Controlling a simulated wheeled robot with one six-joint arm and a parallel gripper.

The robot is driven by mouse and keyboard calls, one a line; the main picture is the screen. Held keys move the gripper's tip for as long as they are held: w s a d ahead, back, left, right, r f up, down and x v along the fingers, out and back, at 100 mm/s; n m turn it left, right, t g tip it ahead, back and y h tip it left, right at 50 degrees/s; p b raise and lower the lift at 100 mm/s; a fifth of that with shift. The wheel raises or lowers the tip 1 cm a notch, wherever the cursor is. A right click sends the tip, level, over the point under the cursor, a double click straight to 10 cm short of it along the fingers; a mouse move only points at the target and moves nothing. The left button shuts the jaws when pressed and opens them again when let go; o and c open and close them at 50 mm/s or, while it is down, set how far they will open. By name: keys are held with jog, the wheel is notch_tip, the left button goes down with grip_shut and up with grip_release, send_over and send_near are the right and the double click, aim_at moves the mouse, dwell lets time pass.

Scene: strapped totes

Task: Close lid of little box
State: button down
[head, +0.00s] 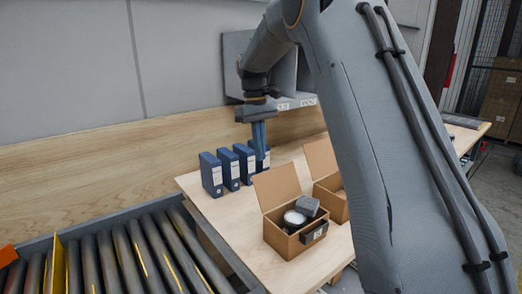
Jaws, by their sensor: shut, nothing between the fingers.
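A small cardboard box (288,238) stands on the wooden table with its lid (277,186) raised upright at the back. It holds a white round item (294,217), a grey item (307,205) and a black item (313,232). A second open box (330,198) stands behind it to the right, partly hidden by my arm, its lid (321,157) also up. My gripper (259,144) is shut and empty, pointing down behind and left of the boxes, by the blue binders and above the lids in the picture.
Several blue binders (211,175) stand in a row at the table's back left. A grey shelf unit (286,72) is behind my gripper. A roller conveyor (135,258) runs at the lower left. The table (222,217) is bare left of the near box.

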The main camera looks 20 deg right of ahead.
aim_at(270, 171)
jog(key=shift+s+d+f+p, duration=0.35)
jog(key=shift+s+f+p, duration=0.4)
jog(key=shift+f, duration=0.15)
jog(key=shift+s+d+f+p, duration=0.3)
jog(key=shift+s+f+p, duration=0.35)
jog(key=shift+f, duration=0.3)
jog(key=shift+s+d+f+p, duration=0.35)
jog(key=shift+s+f+p, duration=0.3)
jog(key=shift+s+f, duration=0.2)
jog(key=shift+f, duration=0.1)
